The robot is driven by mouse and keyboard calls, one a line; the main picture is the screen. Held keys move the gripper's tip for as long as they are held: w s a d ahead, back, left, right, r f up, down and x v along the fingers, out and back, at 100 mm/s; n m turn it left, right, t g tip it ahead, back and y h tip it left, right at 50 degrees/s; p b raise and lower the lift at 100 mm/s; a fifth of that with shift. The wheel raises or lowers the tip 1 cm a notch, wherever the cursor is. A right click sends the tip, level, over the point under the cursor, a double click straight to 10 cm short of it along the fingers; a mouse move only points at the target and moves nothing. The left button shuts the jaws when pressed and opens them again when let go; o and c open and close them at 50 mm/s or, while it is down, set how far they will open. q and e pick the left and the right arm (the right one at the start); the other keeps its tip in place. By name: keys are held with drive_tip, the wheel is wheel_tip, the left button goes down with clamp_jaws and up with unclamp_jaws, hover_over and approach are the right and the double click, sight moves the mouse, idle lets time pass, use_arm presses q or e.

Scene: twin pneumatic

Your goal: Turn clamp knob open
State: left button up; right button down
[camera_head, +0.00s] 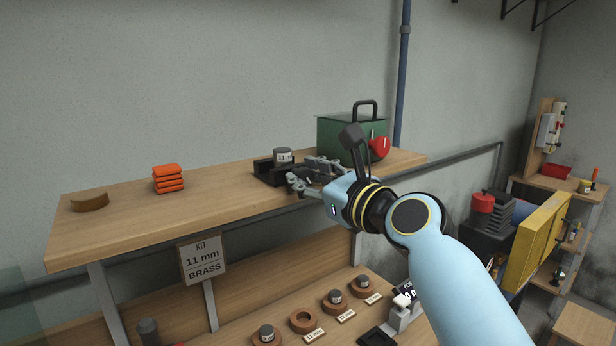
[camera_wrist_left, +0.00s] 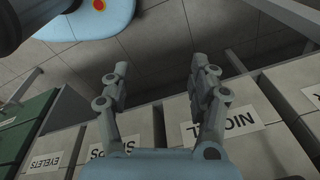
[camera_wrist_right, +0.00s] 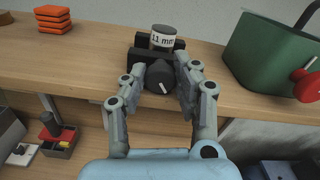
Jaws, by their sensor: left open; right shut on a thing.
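The black clamp (camera_head: 264,174) stands on the upper wooden shelf, and a grey cylinder marked 11 mm (camera_head: 283,156) sits in it. In the right wrist view the clamp's round black knob (camera_wrist_right: 160,77) faces me, with a white line slanting on its face. My right gripper (camera_head: 303,180) has its fingers on either side of the knob and is shut on it; the fingers also show in the right wrist view (camera_wrist_right: 158,84). My left gripper (camera_wrist_left: 160,67) is open and empty above boxes with labels, and is out of the head view.
A green case (camera_head: 345,137) with a red round part stands just right of the clamp. Orange blocks (camera_head: 168,179) and a brown ring (camera_head: 90,201) lie to the left. A sign (camera_head: 203,260) reading 11 mm BRASS hangs below the shelf edge, above a lower bench with rings.

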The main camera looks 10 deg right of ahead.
drive_tip(key=shift+n, duration=0.9)
drive_tip(key=c, duration=1)
unclamp_jaws()
drive_tip(key=v, duration=1.2)
